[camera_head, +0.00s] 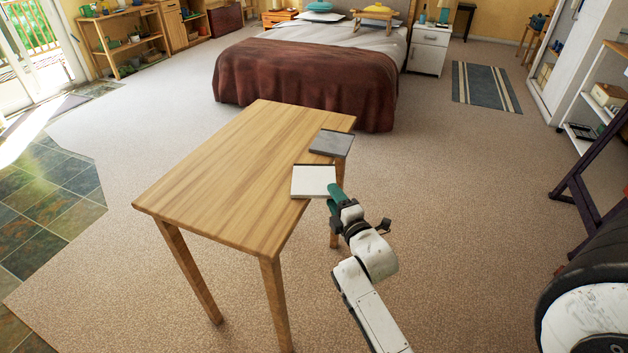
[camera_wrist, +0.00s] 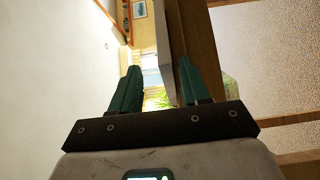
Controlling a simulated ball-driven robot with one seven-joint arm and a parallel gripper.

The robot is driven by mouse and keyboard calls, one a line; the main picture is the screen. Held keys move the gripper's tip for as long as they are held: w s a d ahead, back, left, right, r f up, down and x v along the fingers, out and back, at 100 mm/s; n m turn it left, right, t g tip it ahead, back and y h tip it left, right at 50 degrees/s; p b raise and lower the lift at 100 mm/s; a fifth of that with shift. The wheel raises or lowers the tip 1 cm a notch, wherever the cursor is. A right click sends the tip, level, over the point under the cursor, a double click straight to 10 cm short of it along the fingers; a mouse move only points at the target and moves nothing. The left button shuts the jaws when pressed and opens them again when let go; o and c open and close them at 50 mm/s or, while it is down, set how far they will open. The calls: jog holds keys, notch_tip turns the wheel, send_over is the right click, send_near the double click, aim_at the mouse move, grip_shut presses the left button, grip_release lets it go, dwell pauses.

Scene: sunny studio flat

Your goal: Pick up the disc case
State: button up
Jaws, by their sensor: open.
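Two flat, square, case-like things lie at the table's right edge in the head view: a white one (camera_head: 314,182) with a dark far edge, and a grey one (camera_head: 331,142) farther back. I cannot tell for sure which is the disc case. My gripper (camera_head: 335,194) is at the right side of the white one, at about table-top height. In the wrist view its two green fingers (camera_wrist: 158,88) are apart. A thin pale slab (camera_wrist: 163,45), seen edge-on, reaches into the gap between them, nearer the right finger. It is probably the white case. Contact is not clear.
The wooden table (camera_head: 215,165) is otherwise bare; its edge also shows close by the right finger in the wrist view (camera_wrist: 206,55). A bed (camera_head: 310,80) stands behind it. Open carpet lies right of the table. A dark-framed rack (camera_head: 590,190) stands far right.

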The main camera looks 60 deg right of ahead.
aim_at(314, 180)
jog(key=x, duration=0.3)
jog(key=shift+w+d+f+p, duration=0.1)
jog(key=shift+w+f+p, duration=0.2)
jog(key=shift+p, duration=0.1)
jog(key=shift+w+d+r+p, duration=0.15)
jog(key=shift+d+p, duration=0.1)
jog(key=shift+p, duration=0.2)
jog(key=shift+w+d+f+p, duration=0.25)
jog(key=shift+w+d+p, duration=0.1)
jog(key=shift+w, duration=0.1)
grip_shut()
